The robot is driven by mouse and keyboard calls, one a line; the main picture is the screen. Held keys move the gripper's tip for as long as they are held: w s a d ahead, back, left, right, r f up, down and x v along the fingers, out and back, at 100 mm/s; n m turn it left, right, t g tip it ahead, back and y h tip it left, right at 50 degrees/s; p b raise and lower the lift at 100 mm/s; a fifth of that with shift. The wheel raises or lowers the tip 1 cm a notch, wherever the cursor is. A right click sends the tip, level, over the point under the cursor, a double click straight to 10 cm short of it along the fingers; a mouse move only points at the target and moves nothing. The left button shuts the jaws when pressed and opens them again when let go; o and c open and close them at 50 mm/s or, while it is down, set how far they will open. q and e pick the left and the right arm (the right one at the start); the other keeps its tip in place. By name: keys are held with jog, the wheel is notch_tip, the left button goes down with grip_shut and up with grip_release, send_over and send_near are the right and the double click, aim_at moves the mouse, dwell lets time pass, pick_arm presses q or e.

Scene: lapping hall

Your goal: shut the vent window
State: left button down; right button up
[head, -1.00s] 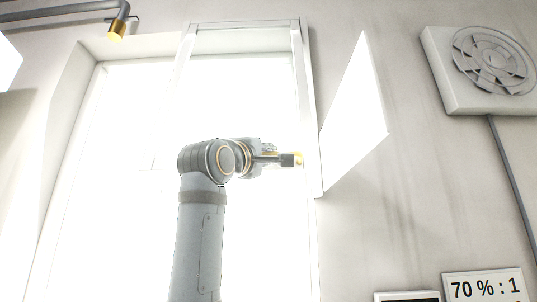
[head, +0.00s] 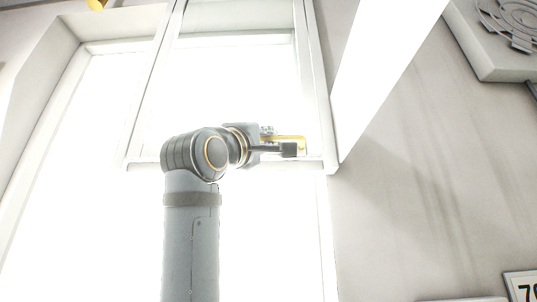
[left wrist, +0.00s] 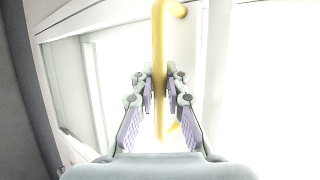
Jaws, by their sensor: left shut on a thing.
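The vent window (head: 312,75) is a white-framed bright pane above a larger bright window in the head view. Its yellow handle (head: 299,138) shows near the lower right corner of the frame, partly behind my gripper. My left gripper (head: 290,150) is at that handle. In the left wrist view the yellow handle (left wrist: 159,60) runs upright between the fingers of my left gripper (left wrist: 160,90), which is shut on it. The glare hides the pane's edges, and I cannot tell how far the window stands open. My right gripper is not in view.
A bright white panel (head: 385,60) stands out to the right of the window frame. A grey round-grilled unit (head: 500,40) is on the wall at the upper right. Part of a sign (head: 523,288) shows at the lower right. The wall between them is bare.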

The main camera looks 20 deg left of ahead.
pick_arm(q)
jog(key=shift+w+a, duration=0.1)
jog(key=shift+w, duration=0.2)
jog(key=shift+f, duration=0.1)
jog(key=c, duration=1.7)
grip_release()
jog(key=shift+c, duration=0.2)
jog(key=shift+o, duration=1.9)
jog(key=shift+w, duration=0.1)
jog(key=v, duration=1.2)
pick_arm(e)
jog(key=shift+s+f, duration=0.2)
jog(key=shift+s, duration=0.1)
